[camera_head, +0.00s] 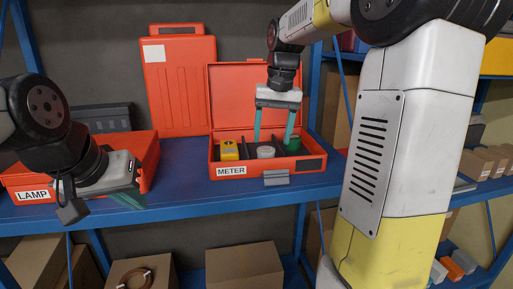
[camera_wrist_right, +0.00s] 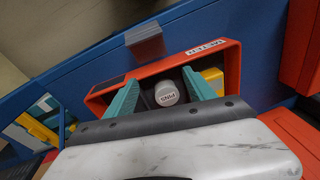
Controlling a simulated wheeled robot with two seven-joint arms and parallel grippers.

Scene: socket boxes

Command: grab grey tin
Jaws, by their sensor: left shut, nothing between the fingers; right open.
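The grey tin (camera_head: 265,153), a short round can with a pale lid, sits in the middle compartment of the open red METER box (camera_head: 252,175). My right gripper (camera_head: 273,137) is open and points down over the box. Its teal fingers are spread, one toward each side of the tin. In the right wrist view the tin (camera_wrist_right: 167,95) shows between the open fingers (camera_wrist_right: 160,77), with no clear contact. My left gripper (camera_head: 127,198) is shut and empty, in front of the red LAMP box (camera_head: 146,160) at the left.
A yellow item (camera_head: 229,151) fills the left compartment and a green round item (camera_head: 288,147) the right one. The box's raised lid (camera_head: 236,95) stands behind. A red case (camera_head: 180,85) leans at the back. The blue shelf (camera_head: 185,185) is bare between the boxes.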

